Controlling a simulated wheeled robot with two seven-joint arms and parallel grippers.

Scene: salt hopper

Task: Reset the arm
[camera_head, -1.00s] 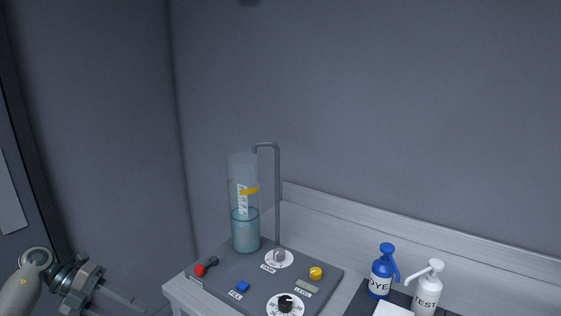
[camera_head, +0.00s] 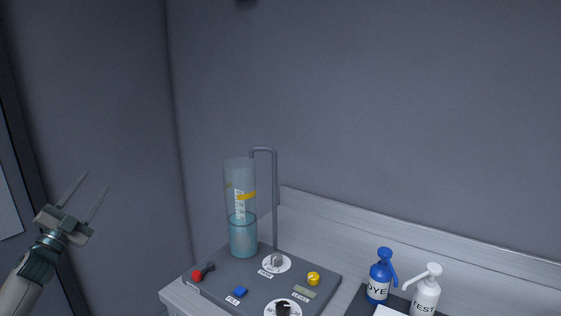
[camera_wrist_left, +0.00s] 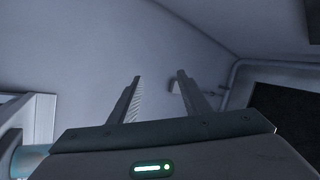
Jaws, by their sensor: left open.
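My left gripper (camera_head: 88,190) is raised at the left side of the head view, with its fingers pointing up and to the right. Its jaws are open and empty. It is well to the left of the bench and touches nothing. In the left wrist view the two fingers (camera_wrist_left: 158,80) stand apart, with only wall and ceiling-like surfaces beyond them. My right gripper is not in view.
A grey panel (camera_head: 225,272) with knobs and a red-ended lever (camera_head: 197,275) sits on the bench. A clear cylinder (camera_head: 241,205) part-filled with bluish liquid stands on it. Blue DYE (camera_head: 379,278) and white TEST (camera_head: 425,292) pump bottles stand right. Space between gripper and bench is free.

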